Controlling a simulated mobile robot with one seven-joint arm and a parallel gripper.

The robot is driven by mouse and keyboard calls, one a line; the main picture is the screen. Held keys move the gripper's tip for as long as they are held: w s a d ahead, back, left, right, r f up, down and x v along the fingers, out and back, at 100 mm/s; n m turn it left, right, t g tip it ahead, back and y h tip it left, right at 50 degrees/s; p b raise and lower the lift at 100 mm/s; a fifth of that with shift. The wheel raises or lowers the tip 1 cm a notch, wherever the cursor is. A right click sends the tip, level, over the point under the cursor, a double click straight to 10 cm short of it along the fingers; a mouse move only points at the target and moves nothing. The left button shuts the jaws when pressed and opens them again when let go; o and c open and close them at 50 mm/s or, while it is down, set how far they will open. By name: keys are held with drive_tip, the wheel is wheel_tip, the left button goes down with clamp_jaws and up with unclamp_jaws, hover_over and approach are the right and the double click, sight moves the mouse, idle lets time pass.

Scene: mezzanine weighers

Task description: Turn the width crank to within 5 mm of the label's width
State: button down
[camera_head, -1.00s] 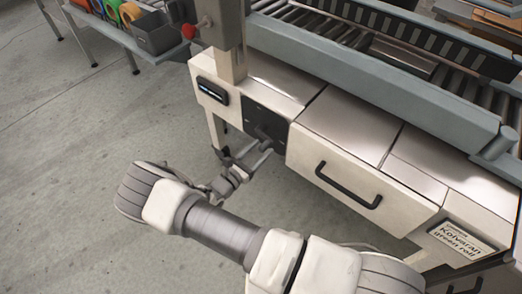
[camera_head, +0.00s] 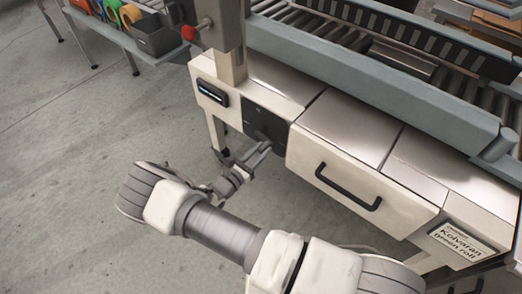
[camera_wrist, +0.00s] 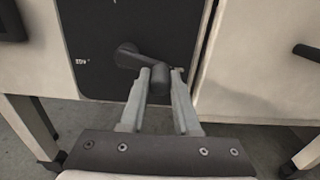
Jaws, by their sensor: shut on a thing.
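The width crank (camera_wrist: 130,56) is a dark grey arm on a black panel (camera_wrist: 95,28). In the wrist view its arm slopes from the hub at left down to a knob (camera_wrist: 160,82) at right. My gripper (camera_wrist: 161,73) is shut on the knob, one pale finger on each side. In the head view my gripper (camera_head: 263,151) reaches the black panel (camera_head: 266,120) from the front, and the crank is small and dark there. A small lit display (camera_head: 212,93) sits left of the panel; its reading is too small to read.
A drawer with a black handle (camera_head: 347,188) is right of the panel. A label plate (camera_head: 463,241) reads roughly "Kolvaran green roll". A roller conveyor (camera_head: 380,60) runs above. A red knob (camera_head: 189,32) is on the post. The floor at left is clear.

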drive_tip(key=n, duration=0.1)
drive_tip(key=r+n+p, duration=0.1)
drive_tip(key=n, duration=0.1)
drive_tip(key=shift+r+p, duration=0.3)
drive_tip(key=n, duration=0.2)
drive_tip(key=r+n+p, duration=0.1)
drive_tip(key=shift+a+r+n, duration=0.1)
drive_tip(key=shift+r+n, duration=0.1)
drive_tip(key=shift+n, duration=0.2)
drive_tip(key=n, duration=0.1)
drive_tip(key=r+n, duration=0.1)
drive_tip(key=n+p, duration=0.1)
drive_tip(key=shift+w+a+r+n, duration=0.15)
drive_tip(key=shift+w+a+n, duration=0.1)
drive_tip(key=shift+a+n, duration=0.05)
drive_tip(key=shift+w+a+r+n+b, duration=0.25)
drive_tip(key=shift+w+a+n, duration=0.45)
drive_tip(key=shift+n, duration=1.7)
drive_tip(key=shift+w+a+r+n+b, duration=0.15)
drive_tip(key=shift+w+a+n, duration=0.5)
drive_tip(key=shift+n, duration=1.75)
drive_tip(key=shift+w+a+r+n+b, duration=0.25)
drive_tip(key=shift+a+n, duration=0.65)
drive_tip(key=shift+n, duration=1.5)
drive_tip(key=shift+w, duration=0.15)
